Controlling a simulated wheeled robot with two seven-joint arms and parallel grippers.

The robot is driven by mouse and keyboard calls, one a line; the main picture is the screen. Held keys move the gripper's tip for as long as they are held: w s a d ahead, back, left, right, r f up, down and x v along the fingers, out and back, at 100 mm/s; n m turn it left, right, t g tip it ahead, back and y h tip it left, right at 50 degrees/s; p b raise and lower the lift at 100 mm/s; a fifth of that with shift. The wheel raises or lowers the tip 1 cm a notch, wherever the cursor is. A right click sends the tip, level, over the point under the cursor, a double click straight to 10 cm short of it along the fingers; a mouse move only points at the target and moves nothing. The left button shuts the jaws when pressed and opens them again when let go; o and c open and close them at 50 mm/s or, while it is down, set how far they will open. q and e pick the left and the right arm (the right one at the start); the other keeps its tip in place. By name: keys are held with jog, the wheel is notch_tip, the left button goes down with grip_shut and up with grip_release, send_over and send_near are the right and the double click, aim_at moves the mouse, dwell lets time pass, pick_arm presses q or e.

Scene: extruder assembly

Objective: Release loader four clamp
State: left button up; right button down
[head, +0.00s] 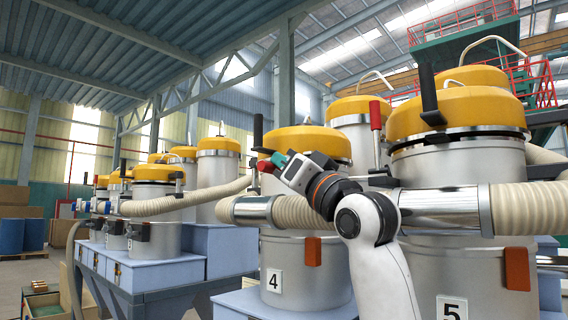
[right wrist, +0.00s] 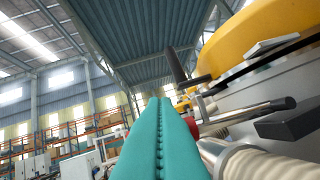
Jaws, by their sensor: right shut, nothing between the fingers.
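Loader four is the silver drum with a yellow lid (head: 315,140) and a "4" label (head: 274,281). A black upright handle (head: 258,132) stands at the left of its lid. A red clamp grip (head: 265,167) shows just below it, beside my right gripper's tips. My right gripper (head: 281,161) has teal fingers, shut and empty, in front of the lid's lower edge. In the right wrist view the shut fingers (right wrist: 160,140) lie just left of the red grip (right wrist: 194,127); I cannot tell if they touch. My left gripper is out of view.
Loader five, with a yellow lid (head: 457,110) and a red upright lever (head: 375,116), stands close at the right. A ribbed hose (head: 296,214) and steel pipe cross the front of loader four. More loaders (head: 156,174) stand at the left.

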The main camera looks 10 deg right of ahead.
jog(key=b+v, duration=0.4)
jog(key=v, duration=0.8)
jog(key=shift+b, duration=0.3)
